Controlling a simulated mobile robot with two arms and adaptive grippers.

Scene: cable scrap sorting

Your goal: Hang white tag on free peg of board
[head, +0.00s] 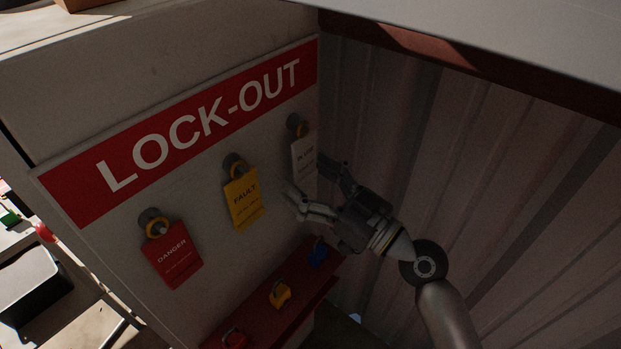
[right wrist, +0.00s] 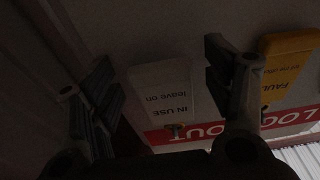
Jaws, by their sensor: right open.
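The white tag (head: 303,152), printed "IN USE", hangs by its yellow ring (head: 302,130) at the rightmost peg (head: 293,121) of the lock-out board (head: 200,185). My right gripper (head: 305,173) is open, with its fingers on either side of the tag's lower part in the head view. In the right wrist view the white tag (right wrist: 163,92) shows between the two spread fingers, with gaps on both sides. A yellow "FAULT" tag (head: 243,203) hangs on the middle peg, and a red "DANGER" tag (head: 173,258) hangs on the left peg. My left gripper is not in view.
Below the tags, a red ledge (head: 312,283) carries a red padlock (head: 234,339), a yellow padlock (head: 280,293) and a blue padlock (head: 318,254). A corrugated wall (head: 460,150) stands close on the right. A black bin (head: 32,285) lies at far left.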

